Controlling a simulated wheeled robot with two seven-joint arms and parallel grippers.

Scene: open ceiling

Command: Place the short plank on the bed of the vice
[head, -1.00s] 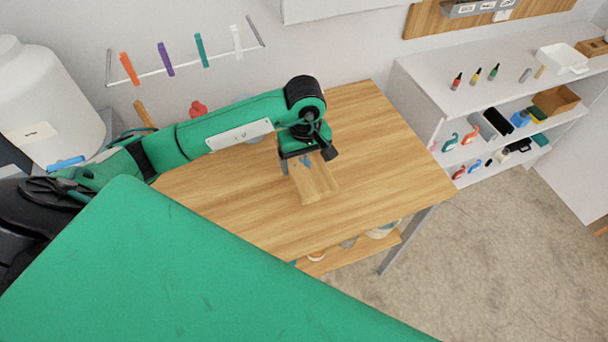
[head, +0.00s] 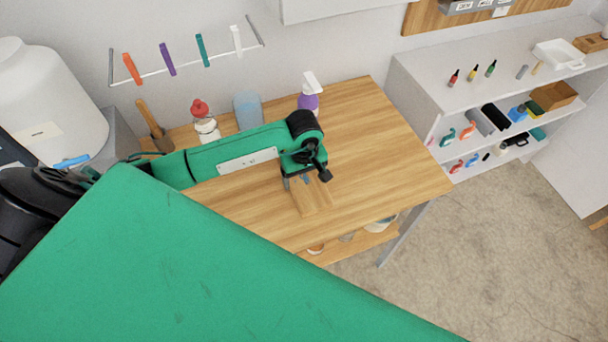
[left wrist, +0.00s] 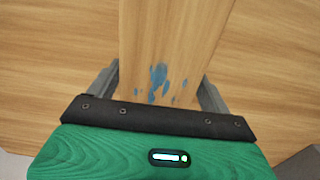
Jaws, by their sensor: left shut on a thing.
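The short plank (head: 310,200) is light wood with blue stains. My left gripper (head: 301,180) is shut on the plank's rear end. In the left wrist view the plank (left wrist: 175,35) lies between the two grey fingers of that gripper (left wrist: 160,88), its blue marks close to the palm. I cannot tell how far the plank is above the bench top. The vice is not seen in any view. My right gripper is not in view.
The bench's right part is clear. White shelves (head: 420,85) with small items stand to the right.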

